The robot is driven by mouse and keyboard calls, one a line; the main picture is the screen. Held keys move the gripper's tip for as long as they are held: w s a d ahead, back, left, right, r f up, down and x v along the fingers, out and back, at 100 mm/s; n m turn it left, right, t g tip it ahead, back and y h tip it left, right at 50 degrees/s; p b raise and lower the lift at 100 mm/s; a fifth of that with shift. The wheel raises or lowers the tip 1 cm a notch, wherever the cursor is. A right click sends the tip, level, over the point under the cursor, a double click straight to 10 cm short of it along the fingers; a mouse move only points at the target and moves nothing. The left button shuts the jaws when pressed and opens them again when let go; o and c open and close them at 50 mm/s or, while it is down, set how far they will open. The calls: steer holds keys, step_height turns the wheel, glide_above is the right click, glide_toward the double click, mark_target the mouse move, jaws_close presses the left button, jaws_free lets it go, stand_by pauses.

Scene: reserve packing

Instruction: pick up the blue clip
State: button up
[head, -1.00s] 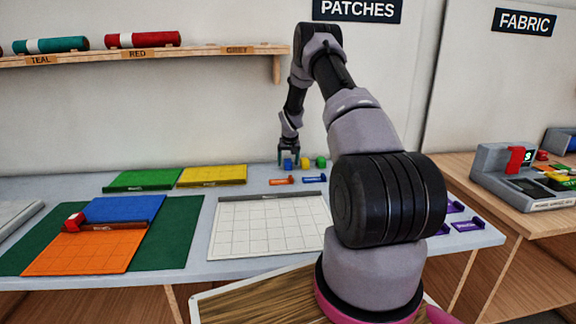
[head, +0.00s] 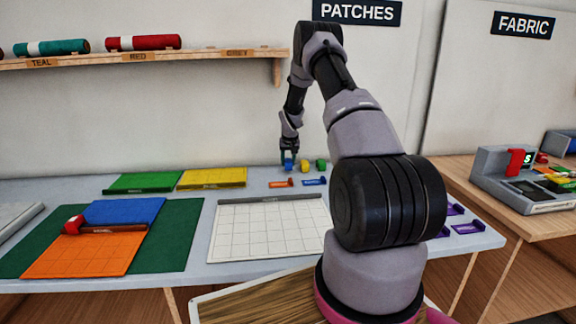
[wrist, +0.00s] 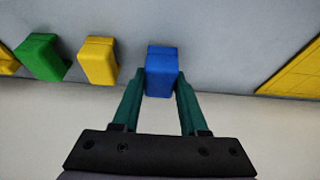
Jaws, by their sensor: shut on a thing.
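The blue clip (wrist: 161,72) is a small blue block at the back of the table, and it also shows in the head view (head: 288,166). My gripper (wrist: 161,92) has its two green fingers on either side of the blue clip and is shut on it. In the head view my gripper (head: 288,158) reaches down at the back of the table. Whether the clip is still touching the table is hard to tell.
A yellow clip (wrist: 97,60) and a green clip (wrist: 40,57) stand beside the blue one. A yellow mat (head: 212,177) lies to the left. Orange (head: 281,184) and blue (head: 314,181) holders lie in front. A white grid mat (head: 268,228) lies nearer.

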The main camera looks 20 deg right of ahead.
mark_target(288, 160)
steer(key=r, duration=0.6)
steer(key=shift+s, duration=0.2)
steer(key=s+a, duration=0.2)
steer(key=s, duration=0.7)
steer(key=s+a, duration=0.3)
steer(key=s, duration=0.6)
steer(key=shift+s+a+f, duration=0.2)
steer(key=shift+s+f, duration=0.05)
